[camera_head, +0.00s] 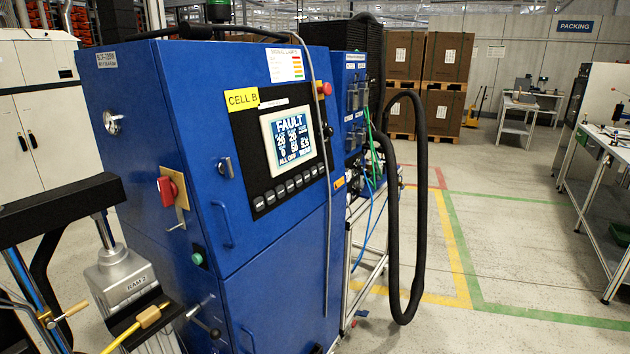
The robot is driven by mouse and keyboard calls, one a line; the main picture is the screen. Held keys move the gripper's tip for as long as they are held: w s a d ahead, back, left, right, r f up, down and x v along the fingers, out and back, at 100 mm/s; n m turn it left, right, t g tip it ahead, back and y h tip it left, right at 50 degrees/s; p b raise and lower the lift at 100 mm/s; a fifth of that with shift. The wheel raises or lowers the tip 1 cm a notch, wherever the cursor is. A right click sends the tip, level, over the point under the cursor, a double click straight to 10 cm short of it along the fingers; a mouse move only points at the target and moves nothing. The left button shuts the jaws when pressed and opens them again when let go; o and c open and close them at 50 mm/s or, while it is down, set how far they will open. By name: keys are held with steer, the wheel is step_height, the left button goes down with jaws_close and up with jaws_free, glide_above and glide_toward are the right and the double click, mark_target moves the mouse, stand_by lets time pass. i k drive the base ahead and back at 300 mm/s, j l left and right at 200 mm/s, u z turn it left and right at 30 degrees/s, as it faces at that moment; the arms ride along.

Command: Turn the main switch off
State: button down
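A blue control cabinet (150,256) stands left of centre, close to the camera. On its left face is a red rotary handle (167,191) on a brass-yellow plate (181,207), which looks like the main switch. The handle's grip appears roughly upright; I cannot read any on or off marking. The cabinet's screen (293,139) is lit and reads FAULT. A CELL B label (242,99) is above it. My gripper is not in view, and nothing touches the red handle.
A grey unit marked RAM 2 (124,281) with a black crossbar (62,208) stands at the lower left, near the switch side. A thick black hose (420,200) hangs right of the cabinet. Open floor (540,245) lies further right, before a workbench (607,146).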

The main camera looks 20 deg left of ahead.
mark_target(168, 190)
steer(key=i+l+u, duration=0.2)
steer(key=i+u, duration=0.2)
steer(key=i+l+u, duration=0.6)
steer(key=u, duration=0.2)
steer(key=i+l+u, duration=0.2)
steer(key=l+u, duration=0.2)
steer(key=l, duration=0.15)
